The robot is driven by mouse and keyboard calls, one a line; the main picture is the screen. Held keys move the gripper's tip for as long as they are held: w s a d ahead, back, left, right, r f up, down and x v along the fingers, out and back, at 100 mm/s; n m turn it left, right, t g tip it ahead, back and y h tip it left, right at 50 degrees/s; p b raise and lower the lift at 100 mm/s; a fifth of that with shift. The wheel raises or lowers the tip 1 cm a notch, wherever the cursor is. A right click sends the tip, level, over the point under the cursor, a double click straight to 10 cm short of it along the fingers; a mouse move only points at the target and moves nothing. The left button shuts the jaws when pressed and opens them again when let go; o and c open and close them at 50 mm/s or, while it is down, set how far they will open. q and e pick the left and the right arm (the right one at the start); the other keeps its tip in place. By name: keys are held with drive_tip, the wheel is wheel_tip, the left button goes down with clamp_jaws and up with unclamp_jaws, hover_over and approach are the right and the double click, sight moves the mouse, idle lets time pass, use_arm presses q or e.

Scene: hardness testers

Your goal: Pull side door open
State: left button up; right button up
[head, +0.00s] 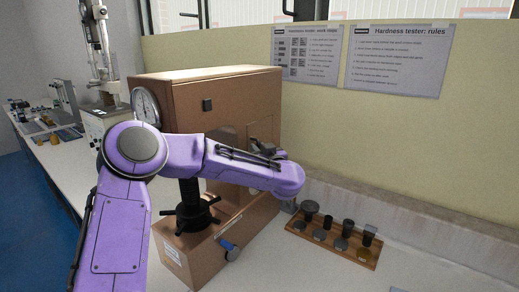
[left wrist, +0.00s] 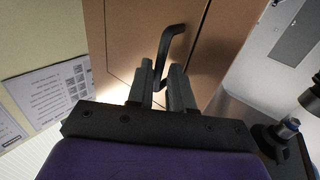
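The hardness tester is a tall brown cabinet (head: 228,95) on the white bench in the head view. My left arm reaches across its front, and the left gripper (head: 262,148) is at its right side, largely hidden behind my arm. In the left wrist view, a brown side door (left wrist: 180,22) with a dark bent handle (left wrist: 171,45) fills the upper middle. The two fingers of my left gripper (left wrist: 160,78) stand close together on either side of the handle's near end, with little gap around it. The door lies flush along its seam. My right gripper is out of view.
A wooden rack (head: 335,240) with several dark cylindrical pieces lies right of the tester. The tester's black star-shaped handwheel (head: 197,212) stands in front of the cabinet, below my arm. Rule sheets (head: 398,60) hang on the back wall. The right bench is mostly clear.

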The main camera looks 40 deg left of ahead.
use_arm(q)
clamp_jaws()
drive_tip(key=shift+f, duration=0.1)
idle(1.2)
